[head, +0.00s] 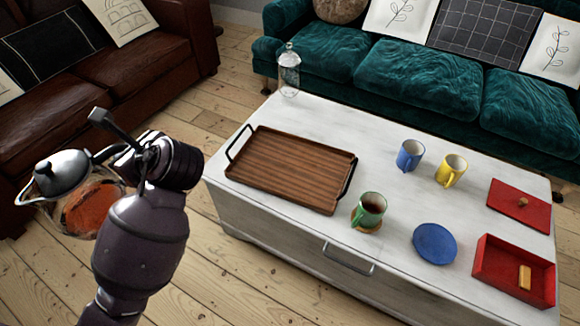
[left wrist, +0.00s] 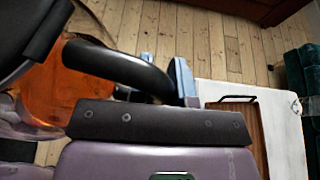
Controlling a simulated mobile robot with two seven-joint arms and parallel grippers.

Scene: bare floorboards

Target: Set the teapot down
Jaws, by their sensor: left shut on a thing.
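The teapot (head: 88,205) is glass with a silver lid and spout, and holds reddish-brown tea. It hangs over the floor at the left of the head view, left of the table. My left gripper (head: 122,155) is shut on its black handle, which also shows in the left wrist view (left wrist: 125,72). The pot's orange-brown body (left wrist: 85,75) is partly hidden there. A wooden tray (head: 290,168) with black handles lies empty on the white table (head: 285,115). My right gripper is out of view.
Blue (head: 410,155) and yellow (head: 451,170) mugs, a blue plate (head: 434,244), a red lid (head: 518,206) and an open red box (head: 488,270) with a yellow block occupy the right side.

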